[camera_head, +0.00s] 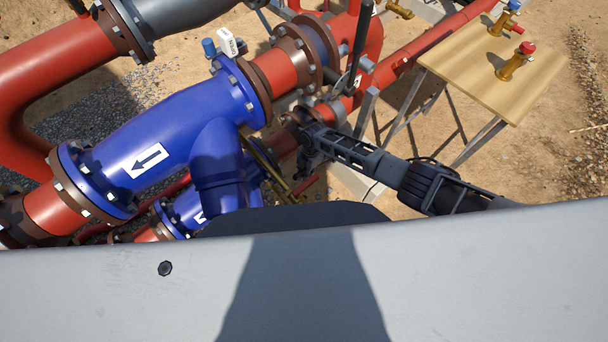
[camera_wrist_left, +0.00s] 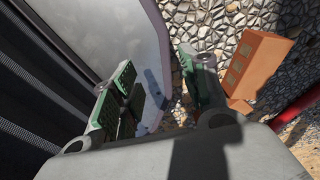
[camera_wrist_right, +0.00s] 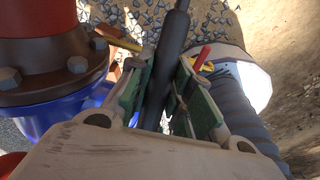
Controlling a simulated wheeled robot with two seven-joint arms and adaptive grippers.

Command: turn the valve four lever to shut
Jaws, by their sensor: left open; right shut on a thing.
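My right gripper (camera_head: 308,146) reaches in from the right, low among the pipes, beside the large blue fitting. In the right wrist view, its green-padded fingers (camera_wrist_right: 163,100) are shut on a black lever bar (camera_wrist_right: 172,42), which runs up between them. I cannot read a number on it, so I cannot tell whether it is valve four's lever. Another black lever (camera_head: 358,45) stands up by the red pipe flanges in the head view. My left gripper (camera_wrist_left: 158,90) is open and empty beside a grey panel; it is hidden in the head view.
A large blue fitting (camera_head: 185,135) with an arrow label lies left of my right gripper. A wooden table (camera_head: 470,62) with brass valves stands at the upper right. A grey corrugated hose (camera_wrist_right: 240,100) runs beside the right fingers. An orange brick (camera_wrist_left: 258,62) lies near the left gripper.

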